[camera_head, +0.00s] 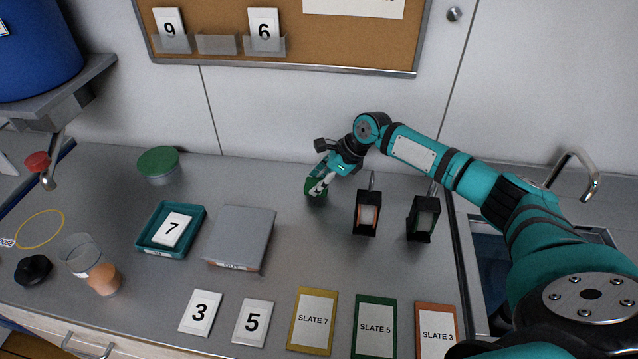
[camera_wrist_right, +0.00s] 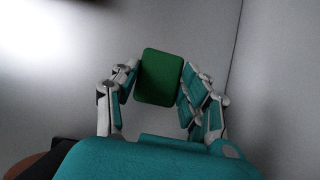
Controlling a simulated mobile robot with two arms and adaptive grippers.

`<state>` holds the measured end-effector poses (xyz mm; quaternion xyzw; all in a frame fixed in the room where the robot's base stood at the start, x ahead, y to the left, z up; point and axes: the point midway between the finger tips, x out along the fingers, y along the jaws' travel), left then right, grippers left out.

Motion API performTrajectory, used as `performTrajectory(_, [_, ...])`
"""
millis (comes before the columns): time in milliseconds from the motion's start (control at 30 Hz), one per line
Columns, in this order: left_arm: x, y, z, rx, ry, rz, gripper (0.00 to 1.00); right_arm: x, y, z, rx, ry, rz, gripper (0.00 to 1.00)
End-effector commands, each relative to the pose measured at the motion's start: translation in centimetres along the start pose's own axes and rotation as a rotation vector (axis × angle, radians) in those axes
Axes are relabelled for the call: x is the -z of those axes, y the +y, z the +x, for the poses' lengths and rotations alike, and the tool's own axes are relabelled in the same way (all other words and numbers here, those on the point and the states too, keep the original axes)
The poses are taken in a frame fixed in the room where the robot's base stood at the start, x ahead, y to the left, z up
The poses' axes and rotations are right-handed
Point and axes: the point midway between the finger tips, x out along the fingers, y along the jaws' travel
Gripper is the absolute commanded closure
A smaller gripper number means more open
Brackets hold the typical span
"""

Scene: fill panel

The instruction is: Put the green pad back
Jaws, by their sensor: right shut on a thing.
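The green pad (camera_wrist_right: 160,77) is a small rounded block held between the two fingers of my right gripper (camera_wrist_right: 158,85) in the right wrist view. In the head view the pad (camera_head: 315,187) is partly covered by the fingers of my right gripper (camera_head: 322,182), near the back of the counter. I cannot tell whether the pad touches the counter or is just above it. My left gripper is not in view.
Two black holders (camera_head: 367,213) (camera_head: 424,218) stand right of the pad. Cards and slates (camera_head: 313,320) line the front. Counter around the pad is clear.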

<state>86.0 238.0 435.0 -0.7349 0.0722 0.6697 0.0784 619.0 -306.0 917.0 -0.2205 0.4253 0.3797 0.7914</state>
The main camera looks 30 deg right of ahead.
Motion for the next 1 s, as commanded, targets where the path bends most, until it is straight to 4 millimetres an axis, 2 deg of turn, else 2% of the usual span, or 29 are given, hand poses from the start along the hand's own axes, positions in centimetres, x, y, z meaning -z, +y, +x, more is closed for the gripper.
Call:
performTrajectory(100, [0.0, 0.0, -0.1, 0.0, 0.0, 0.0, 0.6, 0.7, 0.1, 1.1, 0.0, 0.0, 0.001, 0.81])
performTrajectory(400, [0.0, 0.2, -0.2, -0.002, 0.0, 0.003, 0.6, 0.8, 0.1, 1.3, 0.0, -0.001, 0.0, 0.81])
performTrajectory(433, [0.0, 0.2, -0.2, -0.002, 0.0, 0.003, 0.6, 0.8, 0.1, 1.3, 0.0, -0.001, -0.001, 0.53])
performTrajectory(600, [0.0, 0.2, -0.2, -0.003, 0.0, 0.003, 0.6, 0.8, 0.1, 1.3, 0.0, 0.0, -0.001, 0.32])
performTrajectory(867, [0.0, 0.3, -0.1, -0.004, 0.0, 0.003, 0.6, 0.8, 0.0, 1.2, 0.001, -0.001, -0.001, 0.32])
performTrajectory(1000, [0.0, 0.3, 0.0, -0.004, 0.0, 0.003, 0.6, 0.8, -0.1, 0.1, 0.003, 0.0, 0.0, 0.32])
